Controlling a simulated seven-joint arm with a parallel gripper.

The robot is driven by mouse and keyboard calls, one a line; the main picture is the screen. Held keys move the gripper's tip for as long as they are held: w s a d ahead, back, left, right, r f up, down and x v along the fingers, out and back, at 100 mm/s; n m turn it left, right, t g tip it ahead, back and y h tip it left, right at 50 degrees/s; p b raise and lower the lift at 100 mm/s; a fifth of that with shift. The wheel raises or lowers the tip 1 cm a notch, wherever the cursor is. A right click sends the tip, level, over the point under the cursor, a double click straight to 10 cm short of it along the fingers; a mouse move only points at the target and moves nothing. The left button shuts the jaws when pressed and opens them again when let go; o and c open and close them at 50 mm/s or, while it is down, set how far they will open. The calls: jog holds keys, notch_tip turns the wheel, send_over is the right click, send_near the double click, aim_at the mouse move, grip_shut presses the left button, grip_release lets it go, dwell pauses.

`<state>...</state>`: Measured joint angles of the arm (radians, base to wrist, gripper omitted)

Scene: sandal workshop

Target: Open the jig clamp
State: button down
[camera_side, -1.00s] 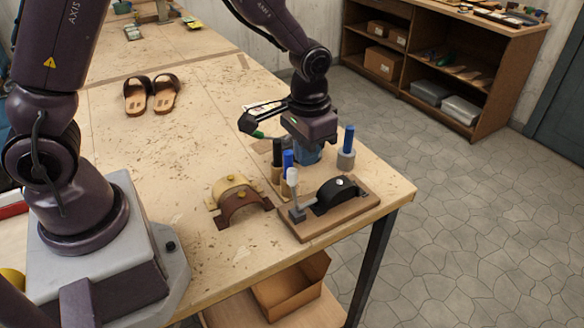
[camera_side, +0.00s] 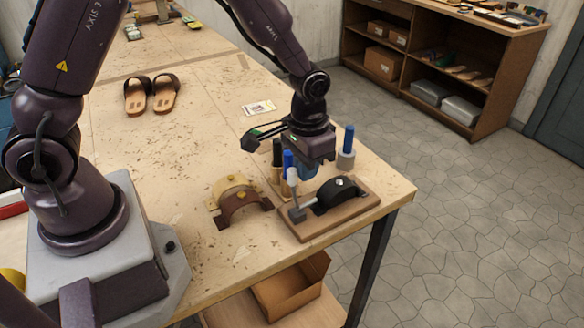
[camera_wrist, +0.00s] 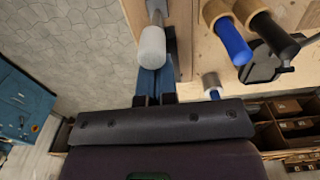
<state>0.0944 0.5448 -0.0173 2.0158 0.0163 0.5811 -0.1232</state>
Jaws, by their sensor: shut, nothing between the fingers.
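The jig clamp is on a wooden base (camera_side: 345,218) at the table's near right corner, with a black rounded form (camera_side: 335,193) on it. Its lever stands up at the left end with a white grip (camera_side: 292,176). The white grip also shows in the wrist view (camera_wrist: 152,47), just ahead of my fingers. My gripper (camera_side: 307,172), with blue fingers, points down just behind the jig and close to the right of the white grip. In the wrist view my gripper (camera_wrist: 152,82) is shut and empty. I cannot tell whether it touches the grip.
Blue-handled (camera_side: 288,160) and black-handled (camera_side: 277,150) tools stand close behind the lever. Sandals (camera_side: 150,95) and a card (camera_side: 259,107) lie farther back.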

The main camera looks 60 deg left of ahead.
aim_at(294, 170)
jog(key=shift+f, duration=0.55)
jog(key=shift+s, duration=0.1)
jog(key=shift+s+f, duration=0.2)
jog(key=shift+s, duration=0.35)
jog(key=shift+s+f, duration=0.15)
jog(key=shift+s, duration=0.5)
jog(key=shift+s+r, duration=0.15)
jog(key=shift+r, duration=1)
jog(key=shift+s+r, duration=0.2)
jog(key=shift+r, duration=0.9)
jog(key=shift+s+r, duration=0.15)
jog(key=shift+r, duration=1)
